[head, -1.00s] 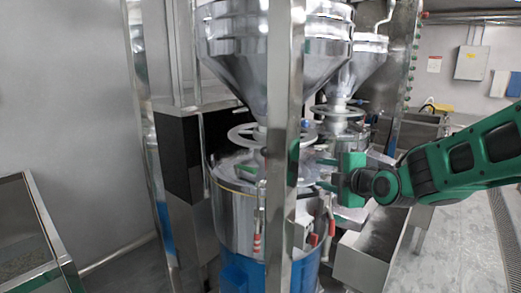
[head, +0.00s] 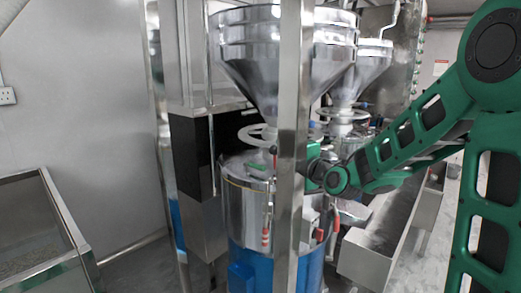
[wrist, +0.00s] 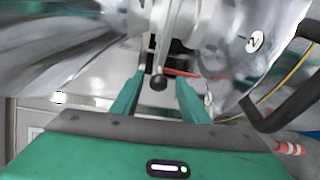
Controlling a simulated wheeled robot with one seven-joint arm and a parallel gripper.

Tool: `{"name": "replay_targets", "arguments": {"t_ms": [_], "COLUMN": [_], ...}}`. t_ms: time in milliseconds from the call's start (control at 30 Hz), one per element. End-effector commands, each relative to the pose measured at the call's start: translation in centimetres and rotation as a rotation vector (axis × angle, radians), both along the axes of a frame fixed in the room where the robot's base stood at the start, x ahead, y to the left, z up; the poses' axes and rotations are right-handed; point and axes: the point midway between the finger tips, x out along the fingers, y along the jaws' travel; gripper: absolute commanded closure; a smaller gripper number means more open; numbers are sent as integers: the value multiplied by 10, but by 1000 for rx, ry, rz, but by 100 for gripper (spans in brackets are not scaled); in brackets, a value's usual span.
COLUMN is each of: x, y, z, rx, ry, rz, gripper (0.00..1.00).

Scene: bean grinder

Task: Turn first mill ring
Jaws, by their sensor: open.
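The first mill's ring (head: 258,135) is a pale spoked wheel under the front steel hopper (head: 262,60), above the round steel mill body (head: 245,195). A metal post hides its right part. My gripper (wrist: 160,80) is open, its two green fingers pointing at the mill's neck. In the wrist view, a pale curved metal part, apparently the ring (wrist: 172,28), lies just beyond the fingertips. A dark round knob (wrist: 158,83) shows between the fingers. I cannot tell whether anything touches. In the head view the fingers are mostly hidden behind the post.
The upright metal post (head: 291,200) stands in front of the mill. A second hopper (head: 365,70) with its own ring stands behind. A steel trough (head: 375,255) lies to the right, and a bin (head: 40,230) at left. A black curved handle (wrist: 290,105) is at right in the wrist view.

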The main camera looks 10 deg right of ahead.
Motion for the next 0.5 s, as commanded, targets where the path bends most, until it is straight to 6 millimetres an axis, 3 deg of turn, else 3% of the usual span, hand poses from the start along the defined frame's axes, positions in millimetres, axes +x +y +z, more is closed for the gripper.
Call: {"name": "replay_targets", "arguments": {"t_ms": [500], "x": [80], "y": [18], "z": [-3], "rx": [0], "ry": [0], "rz": [-1], "gripper": [60]}}
